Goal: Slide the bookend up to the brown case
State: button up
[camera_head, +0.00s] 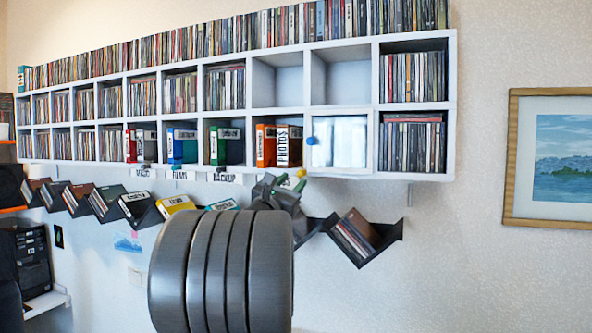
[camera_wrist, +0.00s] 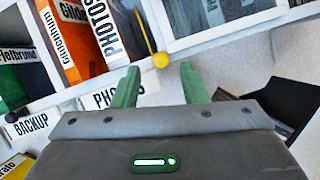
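The bookend (camera_wrist: 146,34) shows in the wrist view as a thin yellow upright edge with a round yellow knob at its lower end. The knob also shows in the head view (camera_head: 301,173). A case with a white spine marked PHOTOS and a dark brown side (camera_wrist: 125,28) stands left of the bookend, with a small gap between them; I take it as the brown case. My gripper (camera_wrist: 160,68) is open, its two green fingers apart. The knob lies between or just beyond the fingertips; contact cannot be told. In the head view my gripper (camera_head: 290,181) is below the shelf, partly hidden by my arm.
An orange case (camera_wrist: 75,35) stands left of the PHOTOS case. A glass-fronted compartment (camera_head: 340,141) with a blue knob is to the right. A dark zigzag shelf (camera_head: 396,231) holding cases runs below. The wall at right is clear up to a framed picture (camera_head: 510,155).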

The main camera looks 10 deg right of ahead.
aim_at(299, 174)
jog(key=shift+p+x, duration=0.45)
jog(key=shift+x, duration=1.15)
grip_shut()
